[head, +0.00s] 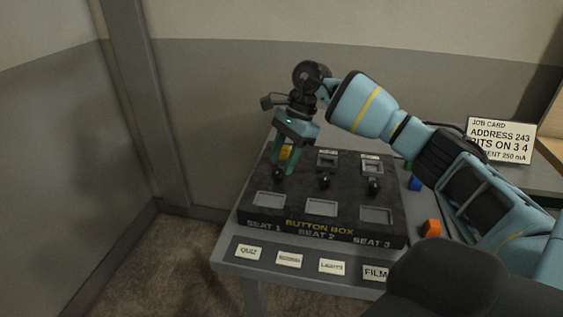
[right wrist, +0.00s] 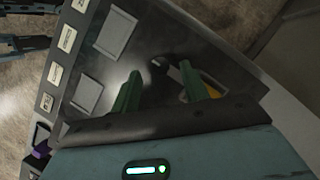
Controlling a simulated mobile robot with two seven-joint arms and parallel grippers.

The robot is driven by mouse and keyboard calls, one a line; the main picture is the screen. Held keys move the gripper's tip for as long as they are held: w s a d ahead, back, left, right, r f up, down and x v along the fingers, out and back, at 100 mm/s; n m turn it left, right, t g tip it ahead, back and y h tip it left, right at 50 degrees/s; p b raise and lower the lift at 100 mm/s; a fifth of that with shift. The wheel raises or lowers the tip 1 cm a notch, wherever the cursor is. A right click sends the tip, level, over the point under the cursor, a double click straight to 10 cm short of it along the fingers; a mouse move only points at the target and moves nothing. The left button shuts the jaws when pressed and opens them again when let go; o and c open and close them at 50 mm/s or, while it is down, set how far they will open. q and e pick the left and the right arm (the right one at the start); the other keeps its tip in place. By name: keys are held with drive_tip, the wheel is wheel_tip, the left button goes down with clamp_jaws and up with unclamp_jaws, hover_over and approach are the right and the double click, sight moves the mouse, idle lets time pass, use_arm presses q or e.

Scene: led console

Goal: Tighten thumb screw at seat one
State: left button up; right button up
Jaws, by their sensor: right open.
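The black button box (head: 325,238) stands on a grey table, with seats 1, 2 and 3 marked along its front. The seat one thumb screw (head: 279,173) is a small dark knob behind the left square recess. A yellow part (head: 285,152) sits just behind it, partly hidden by my gripper. My right gripper (head: 283,168) points down over seat one with green fingers apart. In the right wrist view the thumb screw (right wrist: 158,66) shows between the fingertips (right wrist: 159,71); I cannot tell whether they touch it. My left gripper is not in the head view.
Seats 2 and 3 have similar dark knobs (head: 324,181) (head: 374,186). An orange block (head: 431,228) and a blue block (head: 415,184) lie right of the box, near my right arm. A job card (head: 502,141) stands at the back right. Label plates (head: 289,259) line the table front.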

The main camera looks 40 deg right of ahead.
drive_tip(key=shift+a+f, duration=0.3)
drive_tip(key=shift+f, duration=0.35)
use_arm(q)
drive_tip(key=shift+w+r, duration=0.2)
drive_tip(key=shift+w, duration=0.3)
use_arm(e)
drive_tip(key=shift+f, duration=0.2)
drive_tip(key=shift+c, duration=0.2)
drive_tip(key=c, duration=0.7)
clamp_jaws()
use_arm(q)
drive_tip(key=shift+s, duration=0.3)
